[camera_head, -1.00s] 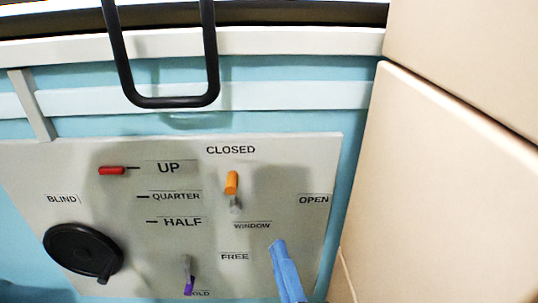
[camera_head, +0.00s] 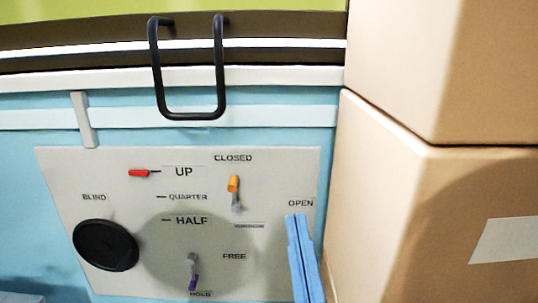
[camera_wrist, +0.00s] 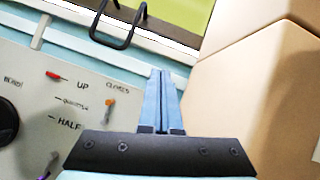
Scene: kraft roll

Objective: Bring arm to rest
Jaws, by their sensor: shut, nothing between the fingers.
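My gripper (camera_head: 298,218) shows its blue fingers at the lower right of the panel in the head view, in front of the panel's right edge below the OPEN label. The fingers lie side by side, shut with nothing between them. In the wrist view my gripper (camera_wrist: 159,75) points up toward the pale rail, between the panel and the boxes. The grey control panel (camera_head: 60,185) carries an orange-tipped lever (camera_head: 234,184) just below CLOSED, a purple-tipped lever (camera_head: 193,281) pointing down at HOLD, a red pointer (camera_head: 139,173) at UP and a black round knob (camera_head: 105,245) under BLIND.
A black bar handle (camera_head: 190,112) hangs over the pale rail above the panel. Stacked cardboard boxes (camera_head: 400,190) stand close on the right, beside my gripper. A green surface (camera_head: 100,20) lies beyond the rail. The space before the panel's left and middle looks clear.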

